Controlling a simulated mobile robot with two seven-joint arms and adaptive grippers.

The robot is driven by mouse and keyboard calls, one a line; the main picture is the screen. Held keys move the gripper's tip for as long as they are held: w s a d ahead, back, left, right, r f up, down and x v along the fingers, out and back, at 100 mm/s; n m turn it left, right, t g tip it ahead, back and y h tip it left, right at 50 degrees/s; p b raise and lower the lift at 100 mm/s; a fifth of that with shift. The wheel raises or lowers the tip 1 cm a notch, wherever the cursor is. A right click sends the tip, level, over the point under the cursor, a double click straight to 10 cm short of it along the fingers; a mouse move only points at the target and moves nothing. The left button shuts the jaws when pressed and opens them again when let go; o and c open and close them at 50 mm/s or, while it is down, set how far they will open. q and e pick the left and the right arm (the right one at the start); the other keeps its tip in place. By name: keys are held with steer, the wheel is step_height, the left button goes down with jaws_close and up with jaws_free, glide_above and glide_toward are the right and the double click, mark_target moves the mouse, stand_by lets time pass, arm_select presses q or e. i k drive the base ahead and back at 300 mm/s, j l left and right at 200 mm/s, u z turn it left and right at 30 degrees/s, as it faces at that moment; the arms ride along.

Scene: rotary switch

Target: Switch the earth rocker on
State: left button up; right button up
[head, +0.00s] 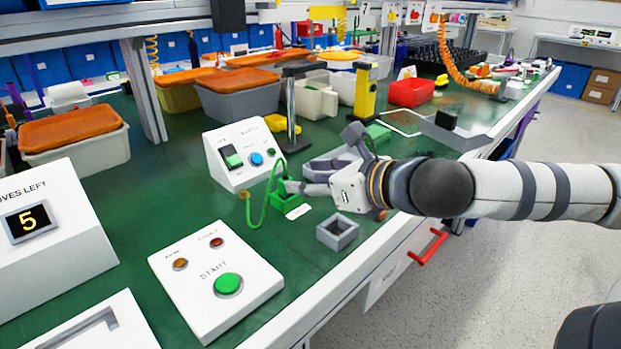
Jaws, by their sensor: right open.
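A white box with a sloped panel (243,153) stands on the green bench left of my right gripper. The small lettering above the rocker is hard to read, and I cannot tell the rocker's position for sure. My right gripper (302,182) comes in from the right, open, low over the bench and apart from the rocker. Its far finger is partly hidden. My left gripper is out of view.
A green block (287,207) with a looping green cable (266,196) lies by the gripper's fingers. A small grey open box (337,232) and a white START box (216,281) stand nearer. A display (34,222) reads 5. Bins line the back.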

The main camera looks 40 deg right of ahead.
mark_target(230, 154)
steer(key=k+l, duration=0.1)
steer(key=k, duration=0.9)
